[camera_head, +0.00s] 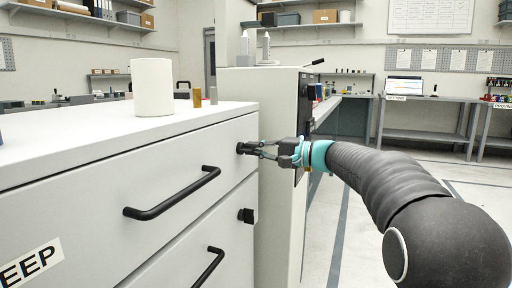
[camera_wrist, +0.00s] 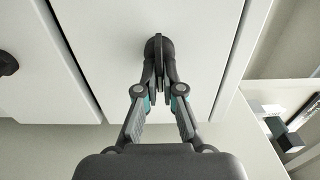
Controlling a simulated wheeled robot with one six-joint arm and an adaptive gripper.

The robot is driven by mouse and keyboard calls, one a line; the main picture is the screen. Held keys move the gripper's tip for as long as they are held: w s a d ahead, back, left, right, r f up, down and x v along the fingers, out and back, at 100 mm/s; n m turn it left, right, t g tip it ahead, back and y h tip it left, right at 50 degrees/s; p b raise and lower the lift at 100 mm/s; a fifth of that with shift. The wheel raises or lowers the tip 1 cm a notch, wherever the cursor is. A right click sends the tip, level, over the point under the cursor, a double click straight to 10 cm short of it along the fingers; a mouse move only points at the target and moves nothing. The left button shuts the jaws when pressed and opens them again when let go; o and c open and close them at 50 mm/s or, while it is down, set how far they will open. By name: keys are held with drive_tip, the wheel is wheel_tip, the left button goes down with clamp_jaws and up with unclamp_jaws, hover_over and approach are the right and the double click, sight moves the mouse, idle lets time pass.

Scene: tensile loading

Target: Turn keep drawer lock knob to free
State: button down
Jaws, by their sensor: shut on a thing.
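The keep drawer cabinet (camera_head: 90,190) is light grey and fills the left of the head view, with a label ending in "EEP". Its upper drawer has a black bar handle (camera_head: 172,194) and a small dark lock knob (camera_head: 241,148) near the right end. My gripper (camera_head: 250,150) reaches in from the right with its fingers at this knob.
A second dark knob (camera_head: 246,215) and another bar handle (camera_head: 208,268) sit on the drawer below. A white cylinder (camera_head: 152,87) and small brass and grey pieces stand on the cabinet top. A tall grey cabinet (camera_head: 275,130) stands behind my gripper. Floor shows at the right.

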drive_tip(key=shift+f, duration=0.1)
idle(0.3)
drive_tip(key=c, duration=1.3)
unclamp_jaws()
drive_tip(key=shift+s+a, duration=0.1)
drive_tip(key=v, duration=1.2)
